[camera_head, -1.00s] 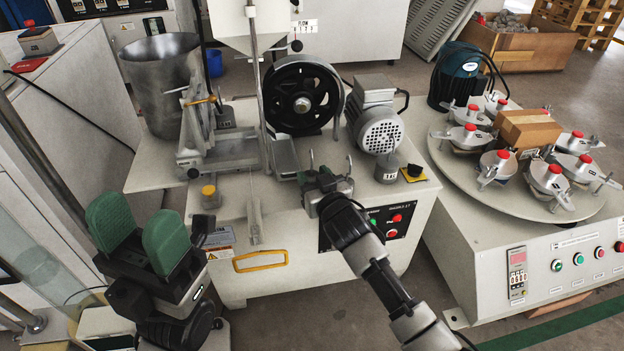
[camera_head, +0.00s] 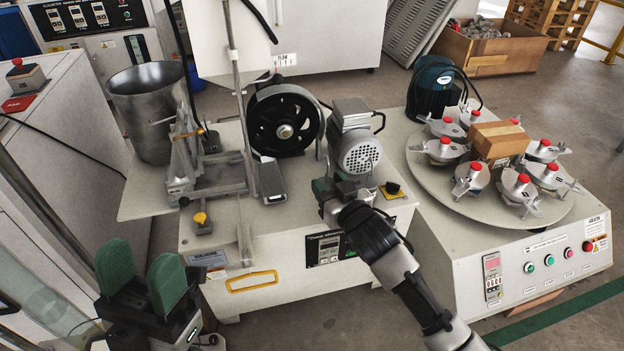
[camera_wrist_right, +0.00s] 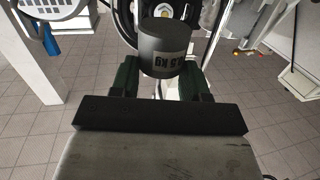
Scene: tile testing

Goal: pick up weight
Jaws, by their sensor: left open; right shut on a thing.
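The weight (camera_wrist_right: 168,48) is a dark grey cylinder with an upside-down "0.5 kg" label in the right wrist view. My right gripper (camera_wrist_right: 166,82) is shut on it, with one green finger on each side. In the head view my right gripper (camera_head: 343,187) is over the bench top, just in front of the motor, and its own body hides the weight there. I cannot tell whether the weight touches the bench. My left gripper (camera_head: 139,278) is open and empty at the lower left, its two green pads apart, in front of the bench.
The bench (camera_head: 222,236) carries a black wheel (camera_head: 284,122), a motor (camera_head: 352,137), a metal cylinder (camera_head: 147,104) and a black knob on a yellow plate (camera_head: 392,189). A round turntable (camera_head: 430,166) with several red-topped holders stands at the right.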

